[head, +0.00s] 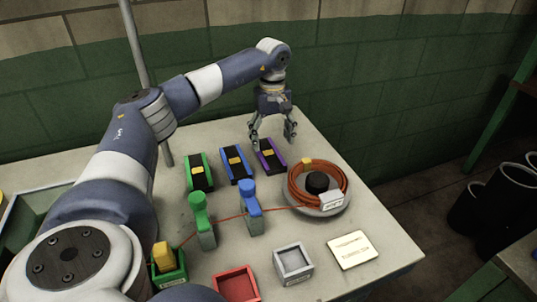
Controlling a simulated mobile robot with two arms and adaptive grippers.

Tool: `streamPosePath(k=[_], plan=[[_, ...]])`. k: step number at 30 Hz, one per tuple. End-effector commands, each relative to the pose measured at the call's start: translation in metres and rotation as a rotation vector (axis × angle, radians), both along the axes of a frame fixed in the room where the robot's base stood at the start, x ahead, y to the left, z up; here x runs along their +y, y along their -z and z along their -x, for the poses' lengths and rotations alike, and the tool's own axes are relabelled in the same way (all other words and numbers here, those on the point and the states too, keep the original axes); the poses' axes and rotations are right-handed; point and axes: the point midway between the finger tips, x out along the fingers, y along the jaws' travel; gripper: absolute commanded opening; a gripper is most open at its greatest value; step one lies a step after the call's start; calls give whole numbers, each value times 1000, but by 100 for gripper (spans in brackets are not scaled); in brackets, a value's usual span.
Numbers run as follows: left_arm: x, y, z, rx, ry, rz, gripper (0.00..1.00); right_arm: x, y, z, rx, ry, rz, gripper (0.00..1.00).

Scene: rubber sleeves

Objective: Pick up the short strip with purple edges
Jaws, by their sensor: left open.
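The short strip with purple edges (266,160) lies on the table (345,281), the rightmost of three dark strips, with a small yellow patch on it. My left gripper (272,143) is open above its far end, fingers pointing down on either side. I cannot tell how much height separates the fingertips from the strip. The blue-edged strip (239,174) and the green-edged strip (196,182) lie to its left. My right gripper is not in view.
An orange cable coil (295,193) sits to the right. A green post (202,222) and a blue post (252,208) stand in front, with an orange line near them. Red (236,284), grey (294,264) and green (169,269) boxes stand at the front. A wall rises behind.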

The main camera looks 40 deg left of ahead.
Motion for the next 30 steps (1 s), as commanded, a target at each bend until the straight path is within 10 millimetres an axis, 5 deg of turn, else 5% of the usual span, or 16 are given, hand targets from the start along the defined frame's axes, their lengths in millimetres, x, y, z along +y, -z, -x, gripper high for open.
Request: streamPosePath(k=[12, 20, 26, 30], plan=[[3, 50, 8, 2, 0, 0, 73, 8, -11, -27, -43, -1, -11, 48], [3, 53, 7, 0, 0, 0, 73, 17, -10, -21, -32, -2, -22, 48], [3, 52, 7, 0, 0, 0, 28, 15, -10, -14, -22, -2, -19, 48], [3, 52, 7, 0, 0, 0, 25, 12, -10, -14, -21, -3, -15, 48]])
